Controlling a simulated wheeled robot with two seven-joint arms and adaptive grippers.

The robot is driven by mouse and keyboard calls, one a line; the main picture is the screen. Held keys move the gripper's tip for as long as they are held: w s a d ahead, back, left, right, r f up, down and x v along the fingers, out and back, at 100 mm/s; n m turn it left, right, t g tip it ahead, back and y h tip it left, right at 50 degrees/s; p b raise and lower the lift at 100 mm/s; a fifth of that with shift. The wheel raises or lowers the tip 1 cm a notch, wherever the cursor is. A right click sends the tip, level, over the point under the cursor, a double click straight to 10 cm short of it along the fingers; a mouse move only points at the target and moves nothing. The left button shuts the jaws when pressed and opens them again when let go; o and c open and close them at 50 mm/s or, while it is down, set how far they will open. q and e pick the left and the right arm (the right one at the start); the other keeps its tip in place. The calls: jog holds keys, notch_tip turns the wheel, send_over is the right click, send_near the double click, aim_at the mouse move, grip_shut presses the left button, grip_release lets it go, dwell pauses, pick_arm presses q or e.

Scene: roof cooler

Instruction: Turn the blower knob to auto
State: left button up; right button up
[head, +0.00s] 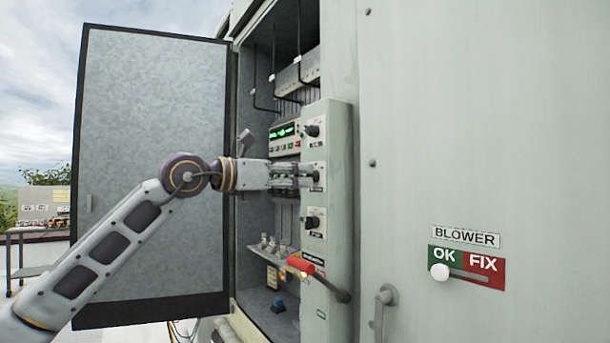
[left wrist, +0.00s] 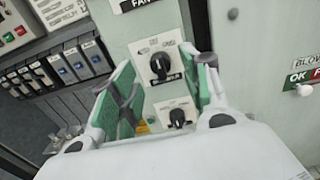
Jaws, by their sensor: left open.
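A column of black knobs on white plates runs down the narrow panel. My left gripper (head: 300,175) is open at the middle knob (head: 317,176). In the left wrist view, the green-padded fingers (left wrist: 158,62) stand on either side of this knob (left wrist: 161,66), with visible gaps; I cannot tell whether they touch it. The upper knob (head: 312,130) and lower knob (head: 312,222) are clear of the gripper. The lower knob also shows in the left wrist view (left wrist: 177,117). The knob labels are too small to read surely; part of "FAN" shows above the middle plate. My right gripper is not in view.
The grey cabinet door (head: 150,150) stands open at the left. A red-handled lever (head: 305,266) sticks out below the knobs. A BLOWER sign (head: 466,237) with an OK/FIX slider (head: 440,272) is on the right-hand panel. A cart stands far left.

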aim_at(311, 176)
pick_arm(q)
jog(key=shift+x, duration=1.2)
jog(key=shift+w+d, duration=0.2)
jog(key=shift+d, duration=0.1)
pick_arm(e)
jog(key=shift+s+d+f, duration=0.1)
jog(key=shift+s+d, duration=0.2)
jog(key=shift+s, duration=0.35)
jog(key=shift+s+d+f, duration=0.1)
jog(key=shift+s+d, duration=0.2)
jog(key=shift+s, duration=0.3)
pick_arm(q)
jog(key=shift+c, duration=0.3)
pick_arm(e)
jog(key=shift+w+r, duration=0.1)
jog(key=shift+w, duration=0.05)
pick_arm(q)
jog(key=shift+c, duration=1.1)
grip_shut()
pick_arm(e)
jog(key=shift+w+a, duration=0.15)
